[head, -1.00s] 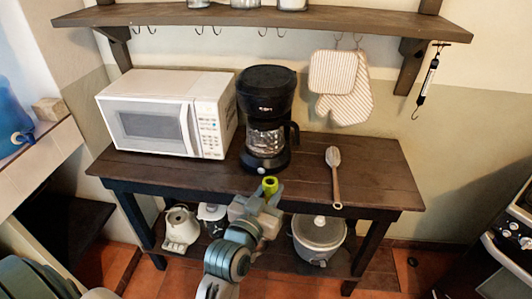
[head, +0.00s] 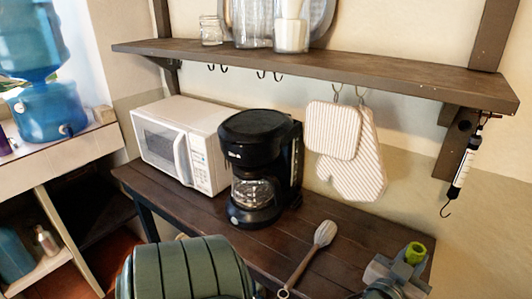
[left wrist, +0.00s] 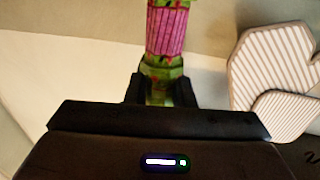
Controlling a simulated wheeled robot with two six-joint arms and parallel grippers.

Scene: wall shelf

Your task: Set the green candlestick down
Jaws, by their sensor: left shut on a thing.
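The green candlestick (head: 415,252) shows only its green top in the head view, at the lower right above the right end of the dark wooden table (head: 335,232). In the left wrist view the candlestick (left wrist: 167,32) shows a pink fluted shaft and a green, red-spotted collar, and its top end is cut off. My left gripper (head: 398,272) is shut on it; the fingers (left wrist: 161,90) sit on both sides of its lower part. Its base is hidden, so I cannot tell whether it touches the table. My right gripper is not in view.
A wooden brush (head: 307,256) lies on the table left of the gripper. A black coffee maker (head: 260,165) and a white microwave (head: 182,140) stand farther left. The shelf (head: 330,65) with hooks, striped mitts (head: 348,150) and a hanging scale (head: 463,165) is above.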

